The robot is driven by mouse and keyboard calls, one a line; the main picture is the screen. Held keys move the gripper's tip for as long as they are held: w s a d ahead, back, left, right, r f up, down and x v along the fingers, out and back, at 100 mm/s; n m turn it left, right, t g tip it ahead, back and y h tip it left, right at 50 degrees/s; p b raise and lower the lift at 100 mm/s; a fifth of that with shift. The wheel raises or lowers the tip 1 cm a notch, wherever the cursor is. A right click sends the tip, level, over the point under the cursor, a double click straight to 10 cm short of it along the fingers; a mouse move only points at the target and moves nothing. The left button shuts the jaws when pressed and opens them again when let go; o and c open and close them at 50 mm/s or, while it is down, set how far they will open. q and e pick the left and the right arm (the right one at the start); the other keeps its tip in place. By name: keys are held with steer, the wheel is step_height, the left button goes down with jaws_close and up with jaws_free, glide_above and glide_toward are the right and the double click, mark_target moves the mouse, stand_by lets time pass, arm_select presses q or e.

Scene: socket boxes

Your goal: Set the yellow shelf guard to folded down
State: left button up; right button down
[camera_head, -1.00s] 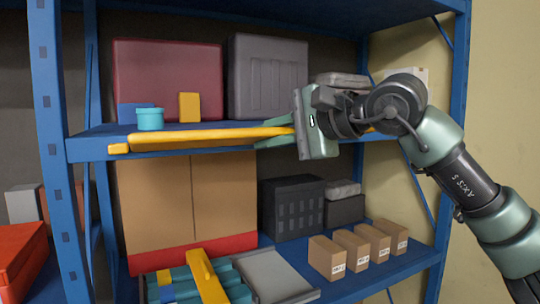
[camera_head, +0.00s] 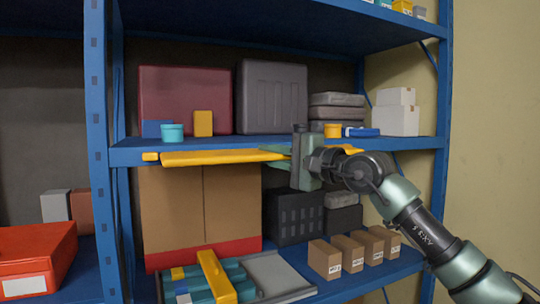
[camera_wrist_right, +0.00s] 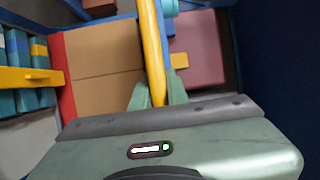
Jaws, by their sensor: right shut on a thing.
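The yellow shelf guard (camera_head: 215,158) is a long bar running level across the front edge of the middle blue shelf (camera_head: 125,150). It sits low against that edge, not standing above the shelf surface. My right gripper (camera_head: 276,152) is shut on the guard towards its right part. In the right wrist view the two green fingers (camera_wrist_right: 158,97) lie on either side of the yellow bar (camera_wrist_right: 151,45). The gripper body hides part of the guard; a short yellow stretch shows beyond it. My left gripper is not in view.
On the middle shelf stand a teal tub (camera_head: 172,133), a yellow box (camera_head: 203,123), a grey case (camera_head: 271,97) and white boxes (camera_head: 397,115). Below are a tote with a yellow handle (camera_head: 217,278) and several small cartons (camera_head: 325,259). The space before the shelf is open.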

mark_target(285, 158)
steer(key=c, duration=1.5)
jaws_free()
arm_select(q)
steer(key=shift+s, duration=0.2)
arm_select(e)
steer(key=shift+o, duration=0.5)
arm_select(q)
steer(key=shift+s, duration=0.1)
